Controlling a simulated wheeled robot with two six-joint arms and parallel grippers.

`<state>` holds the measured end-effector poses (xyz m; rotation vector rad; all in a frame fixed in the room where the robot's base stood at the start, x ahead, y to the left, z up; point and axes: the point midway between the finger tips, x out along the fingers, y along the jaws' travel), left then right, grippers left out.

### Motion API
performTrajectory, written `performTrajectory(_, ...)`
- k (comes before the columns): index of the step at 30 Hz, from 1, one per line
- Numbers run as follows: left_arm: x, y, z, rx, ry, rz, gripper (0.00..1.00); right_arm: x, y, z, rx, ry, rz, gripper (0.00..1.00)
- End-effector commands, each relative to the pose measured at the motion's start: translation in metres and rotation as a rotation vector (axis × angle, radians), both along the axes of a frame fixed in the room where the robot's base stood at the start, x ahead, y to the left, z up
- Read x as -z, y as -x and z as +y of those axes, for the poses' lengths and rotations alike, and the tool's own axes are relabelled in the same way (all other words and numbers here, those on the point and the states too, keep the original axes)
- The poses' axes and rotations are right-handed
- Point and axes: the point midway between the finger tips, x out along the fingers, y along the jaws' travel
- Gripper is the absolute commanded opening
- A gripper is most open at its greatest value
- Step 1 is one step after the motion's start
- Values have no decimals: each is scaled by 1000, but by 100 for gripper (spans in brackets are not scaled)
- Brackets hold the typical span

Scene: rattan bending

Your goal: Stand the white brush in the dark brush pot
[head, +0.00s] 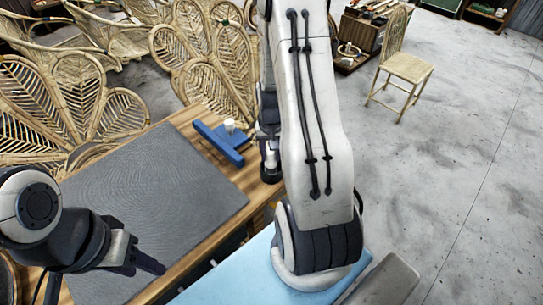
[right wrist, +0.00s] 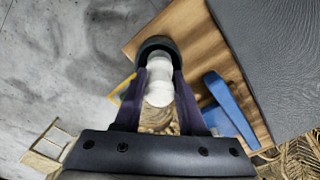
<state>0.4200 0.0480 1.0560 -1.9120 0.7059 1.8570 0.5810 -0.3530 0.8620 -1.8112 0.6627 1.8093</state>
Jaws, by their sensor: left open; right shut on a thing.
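The white brush (right wrist: 158,88) is held between the fingers of my right gripper (right wrist: 159,74) in the right wrist view. The dark brush pot (right wrist: 157,44) shows just past the fingertips, its dark rim curving around the far end of the brush. I cannot tell how deep the brush is in the pot. In the head view my right arm hides most of this spot; a dark shape, likely the pot (head: 270,172), stands at the wooden table's right edge. My left gripper (head: 141,262) is open and empty over the grey mat's near part.
A blue tool (head: 222,142) with a white knob lies on the wooden table (head: 190,118) left of the pot. A grey ridged mat (head: 150,190) covers much of the table. Rattan chairs stand behind. A light blue surface (head: 225,282) is at the front. Open floor lies right.

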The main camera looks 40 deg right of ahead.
Motion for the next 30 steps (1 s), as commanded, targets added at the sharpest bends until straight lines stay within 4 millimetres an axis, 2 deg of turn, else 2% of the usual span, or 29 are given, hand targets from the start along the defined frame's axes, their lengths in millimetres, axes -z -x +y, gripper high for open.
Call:
performTrajectory(4, -2, 0, 0, 0, 0, 0, 50, 15, 1, -1, 2, -1, 1, 0)
performTrajectory(19, 4, 0, 0, 0, 0, 0, 50, 24, 1, -2, 2, 1, -1, 0)
performTrajectory(20, 3, 0, 0, 0, 0, 0, 50, 23, 1, -2, 2, 1, -1, 47)
performTrajectory(21, 3, 0, 0, 0, 0, 0, 50, 22, 1, -2, 2, 1, -1, 63)
performTrajectory(22, 3, 0, 0, 0, 0, 0, 50, 22, 1, -2, 2, 1, -1, 70)
performTrajectory(30, 2, 0, 0, 0, 0, 0, 50, 22, 1, -2, 2, 1, -1, 70)
